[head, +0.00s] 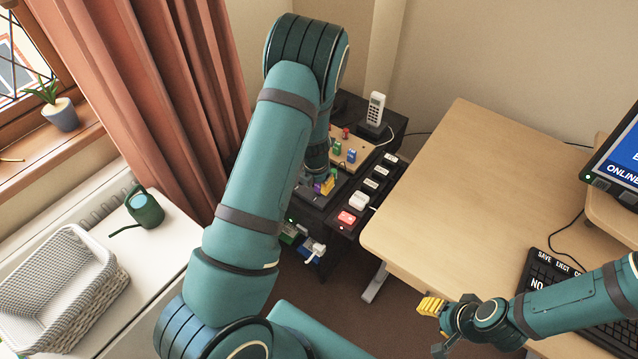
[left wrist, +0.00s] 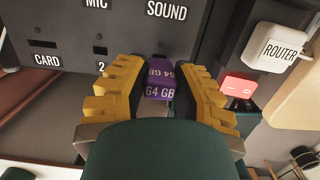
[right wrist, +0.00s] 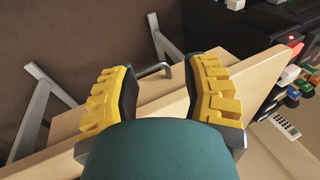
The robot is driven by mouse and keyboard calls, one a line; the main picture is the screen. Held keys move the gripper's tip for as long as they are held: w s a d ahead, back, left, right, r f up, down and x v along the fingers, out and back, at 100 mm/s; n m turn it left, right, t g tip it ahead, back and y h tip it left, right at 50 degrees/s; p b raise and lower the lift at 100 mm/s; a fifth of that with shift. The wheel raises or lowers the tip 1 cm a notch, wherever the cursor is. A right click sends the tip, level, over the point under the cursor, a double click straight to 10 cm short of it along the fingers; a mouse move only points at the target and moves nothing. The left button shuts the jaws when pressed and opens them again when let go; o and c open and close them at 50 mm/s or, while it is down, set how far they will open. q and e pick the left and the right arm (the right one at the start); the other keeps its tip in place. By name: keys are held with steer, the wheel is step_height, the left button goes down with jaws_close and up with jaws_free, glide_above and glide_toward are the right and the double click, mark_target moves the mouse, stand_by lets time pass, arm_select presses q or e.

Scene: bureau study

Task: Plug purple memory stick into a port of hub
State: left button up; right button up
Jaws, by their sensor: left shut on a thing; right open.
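The purple memory stick (left wrist: 159,91), marked 64 GB, is between the yellow fingers of my left gripper (left wrist: 158,85), which is shut on it. Its far end points at a dark panel (left wrist: 120,25) labelled MIC, SOUND, CARD and 2; whether it touches or enters a port cannot be told. In the head view a little purple (head: 318,187) shows beside my left gripper (head: 325,184), low over the dark unit, mostly hidden by the arm. I cannot tell for sure which part is the hub. My right gripper (head: 437,328) is open and empty, by the desk's front edge.
A phone (head: 375,108) and a wooden board with coloured pieces (head: 350,147) stand behind. The desk (head: 470,180) is mostly clear. A basket (head: 60,295) and watering can (head: 145,208) are left.

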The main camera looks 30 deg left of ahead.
arm_select(q)
steer(key=shift+f+b, duration=0.5)
steer(key=shift+f, duration=0.35)
stand_by(0.7)
steer(key=o, duration=0.9)
steer(key=r, duration=0.4)
steer(key=s+r, duration=0.1)
steer(key=r, duration=0.7)
steer(key=shift+s, duration=0.25)
